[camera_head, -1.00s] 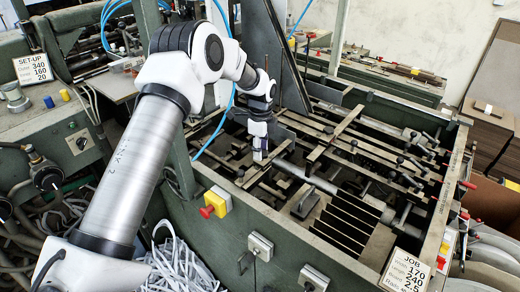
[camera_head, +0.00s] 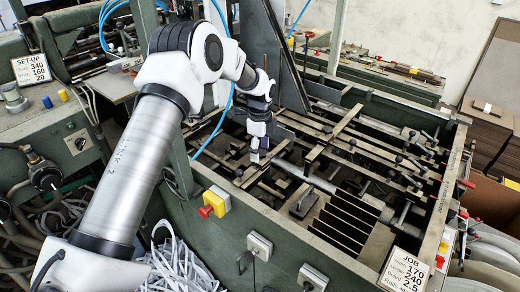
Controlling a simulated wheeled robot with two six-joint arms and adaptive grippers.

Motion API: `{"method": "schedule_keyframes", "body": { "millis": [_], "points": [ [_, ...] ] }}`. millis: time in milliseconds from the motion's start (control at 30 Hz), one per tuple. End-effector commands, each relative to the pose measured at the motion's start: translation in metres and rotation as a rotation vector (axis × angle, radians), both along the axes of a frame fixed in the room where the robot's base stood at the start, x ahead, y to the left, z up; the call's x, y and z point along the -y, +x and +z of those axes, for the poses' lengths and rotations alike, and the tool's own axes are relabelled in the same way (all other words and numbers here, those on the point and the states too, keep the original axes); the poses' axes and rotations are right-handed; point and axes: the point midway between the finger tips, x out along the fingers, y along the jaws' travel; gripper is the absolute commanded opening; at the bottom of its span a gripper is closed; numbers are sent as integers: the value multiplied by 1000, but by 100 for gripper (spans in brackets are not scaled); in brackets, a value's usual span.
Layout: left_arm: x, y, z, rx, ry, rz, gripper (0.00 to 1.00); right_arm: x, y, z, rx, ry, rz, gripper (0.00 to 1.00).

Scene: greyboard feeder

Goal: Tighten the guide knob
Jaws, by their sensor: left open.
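My left arm comes in from the left and reaches over the green feeder (camera_head: 300,240). My left gripper (camera_head: 256,158) points down at the near left part of the feeder's bars and is open. Its fingertips are close to a dark guide bar (camera_head: 252,176). Several small dark knobs and handles (camera_head: 405,172) stand on the rails. I cannot tell which is the guide knob, and the spot right below the fingers is partly hidden by the gripper. My right gripper does not show.
A red and yellow stop button (camera_head: 213,203) and grey switch boxes (camera_head: 259,245) sit on the feeder's near side. A JOB card (camera_head: 405,270) stands at the front right corner. A dark upright post (camera_head: 262,50) rises behind the gripper. Paper strips (camera_head: 180,265) lie below.

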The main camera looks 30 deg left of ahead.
Motion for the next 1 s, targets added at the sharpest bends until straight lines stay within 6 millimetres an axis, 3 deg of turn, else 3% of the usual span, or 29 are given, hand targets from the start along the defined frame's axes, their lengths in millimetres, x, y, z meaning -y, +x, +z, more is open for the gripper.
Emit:
{"method": "schedule_keyframes", "body": {
  "millis": [167, 433, 600, 1000],
  "points": [
    [0, 2, 20, 5, 1, 0, 65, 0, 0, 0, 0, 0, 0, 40],
    [1, 2, 88, 4, 1, -1, 65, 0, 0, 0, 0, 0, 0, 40],
    [2, 2, 114, 1, 1, -1, 65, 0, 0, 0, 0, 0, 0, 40],
    [2, 1, 119, -2, 1, -1, 65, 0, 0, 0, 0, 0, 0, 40]
  ]
}}
